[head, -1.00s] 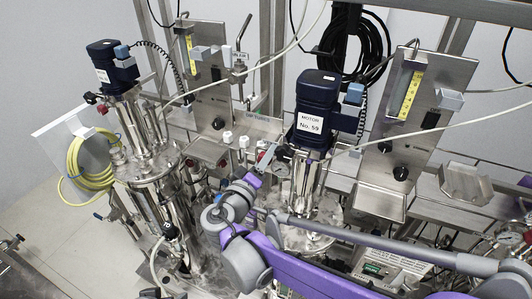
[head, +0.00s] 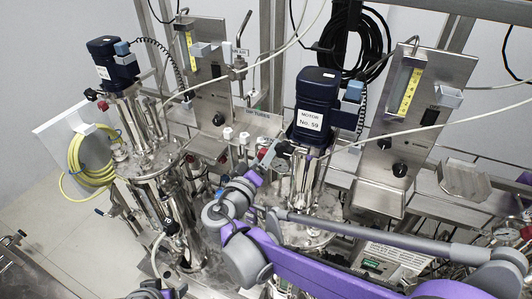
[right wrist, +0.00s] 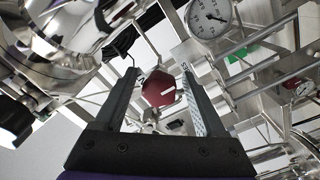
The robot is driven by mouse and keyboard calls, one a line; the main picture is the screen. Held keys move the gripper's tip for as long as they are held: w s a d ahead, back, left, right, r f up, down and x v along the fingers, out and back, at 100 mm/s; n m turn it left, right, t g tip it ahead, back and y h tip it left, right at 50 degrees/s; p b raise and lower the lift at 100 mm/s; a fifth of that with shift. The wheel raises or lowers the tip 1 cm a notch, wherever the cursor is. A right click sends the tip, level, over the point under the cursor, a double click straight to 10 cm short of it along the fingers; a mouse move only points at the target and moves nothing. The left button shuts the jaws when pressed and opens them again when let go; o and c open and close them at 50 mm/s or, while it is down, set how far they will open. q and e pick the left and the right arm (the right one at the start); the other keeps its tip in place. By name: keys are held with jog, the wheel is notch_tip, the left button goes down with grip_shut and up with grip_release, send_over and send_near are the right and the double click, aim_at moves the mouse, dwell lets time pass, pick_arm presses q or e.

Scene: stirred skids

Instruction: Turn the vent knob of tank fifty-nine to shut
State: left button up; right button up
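Tank fifty-nine (head: 303,184) is a steel vessel under a dark blue motor (head: 318,92) labelled "MOTOR No. 59", right of centre in the head view. A red knob (right wrist: 158,88) with a white line faces the right wrist camera. My right gripper (right wrist: 159,73) is open, its fingers on either side of the knob in that picture, with a gap at each side. I cannot tell how deep the knob sits between them. In the head view my right gripper (head: 268,157) is small beside the tank's top, with red showing there. My left gripper's fingers do not show.
A second tank (head: 160,185) with its own motor stands at left, beside a coiled yellow hose (head: 91,157). Steel panels (head: 410,105) and thin pipes crowd behind the tanks. A pressure gauge (right wrist: 210,17) is close to the right finger in the wrist view.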

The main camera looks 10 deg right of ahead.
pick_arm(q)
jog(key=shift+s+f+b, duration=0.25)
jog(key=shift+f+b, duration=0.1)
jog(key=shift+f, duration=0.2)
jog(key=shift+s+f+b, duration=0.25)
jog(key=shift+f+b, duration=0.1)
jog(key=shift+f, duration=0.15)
pick_arm(e)
jog(key=v, duration=1.1)
jog(key=shift+w, duration=0.15)
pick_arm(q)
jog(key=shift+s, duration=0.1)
